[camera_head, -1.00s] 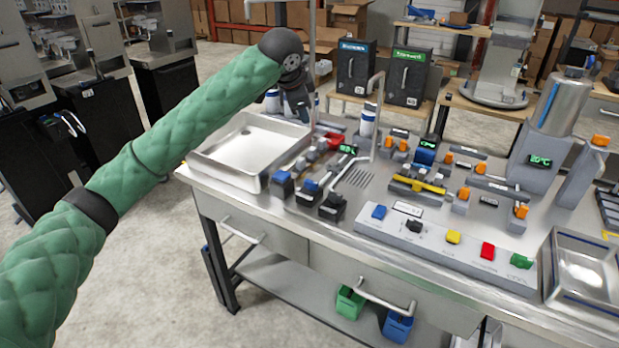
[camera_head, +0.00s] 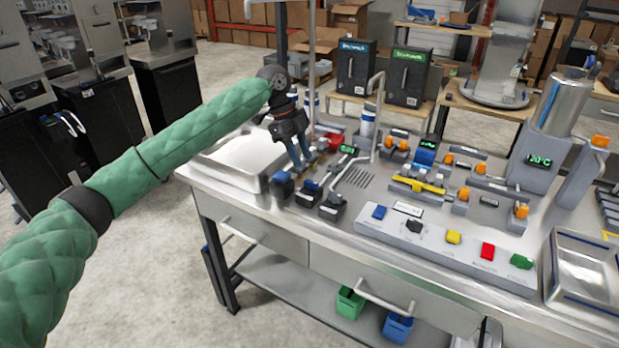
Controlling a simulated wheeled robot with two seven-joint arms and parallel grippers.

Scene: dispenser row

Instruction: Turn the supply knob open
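My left gripper (camera_head: 300,158) points down over the left part of the steel bench, among a row of small knobs and valves. Its two fingers show a little apart, with nothing seen between them. It hides part of that row. A red knob (camera_head: 333,138) is just right of the gripper. Two blue-topped black units (camera_head: 309,192) and (camera_head: 283,184) stand nearer the front edge. Several orange knobs, one of them here (camera_head: 464,194), stand farther right. The labels are too small to read, so I cannot tell which is the supply knob. My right gripper is not in view.
A steel tray (camera_head: 206,171) is left of the gripper. A tall curved spout (camera_head: 378,110) and a white-and-blue cylinder (camera_head: 367,120) stand to its right. A button panel (camera_head: 440,250) runs along the front. A steel basin (camera_head: 590,290) is at the right end.

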